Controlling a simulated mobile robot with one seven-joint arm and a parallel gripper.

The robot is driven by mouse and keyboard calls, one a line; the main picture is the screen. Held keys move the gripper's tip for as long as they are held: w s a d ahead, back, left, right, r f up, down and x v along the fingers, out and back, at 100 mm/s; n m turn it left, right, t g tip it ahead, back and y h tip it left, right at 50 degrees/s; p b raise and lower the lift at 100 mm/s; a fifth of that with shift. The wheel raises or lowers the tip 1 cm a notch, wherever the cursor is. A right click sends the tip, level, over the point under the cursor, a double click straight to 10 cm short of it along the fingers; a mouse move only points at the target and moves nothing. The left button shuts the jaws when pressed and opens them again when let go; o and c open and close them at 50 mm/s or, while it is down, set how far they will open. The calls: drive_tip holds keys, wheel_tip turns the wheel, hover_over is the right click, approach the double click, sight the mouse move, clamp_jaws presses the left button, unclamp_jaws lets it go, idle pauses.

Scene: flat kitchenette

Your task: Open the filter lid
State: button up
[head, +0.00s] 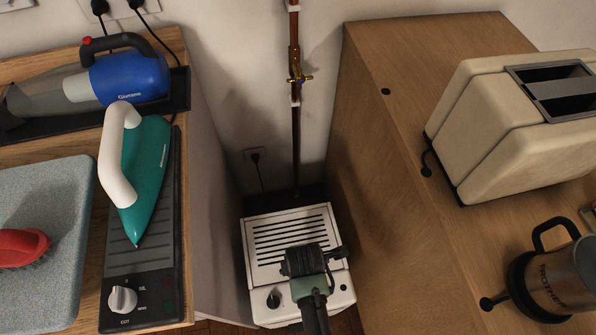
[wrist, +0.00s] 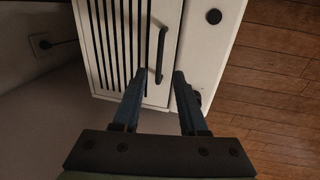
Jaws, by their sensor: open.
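The filter lid (head: 290,235) is the white slotted panel on top of a white boxy appliance (head: 267,312) low between two counters. In the wrist view the lid (wrist: 120,40) has dark slots and a dark bar handle (wrist: 160,50) along one side. The lid looks closed. My gripper (head: 308,262) is over the near part of the appliance in the head view and hides part of it. In the wrist view my gripper (wrist: 160,73) is open and empty, with its fingertips on either side of the handle's near end. I cannot tell whether they touch it.
A left counter (head: 90,235) holds an iron (head: 150,165) and a blue handheld vacuum (head: 130,78). A wooden right counter (head: 390,190) holds a toaster (head: 500,130) and a kettle (head: 562,275). A copper pipe (head: 294,130) runs down the wall behind. The gap is narrow.

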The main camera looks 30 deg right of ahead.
drive_tip(key=f, duration=0.2)
drive_tip(key=w+f+b, duration=0.1)
drive_tip(key=f, duration=0.2)
drive_tip(key=shift+d, duration=0.15)
clamp_jaws()
idle(1.3)
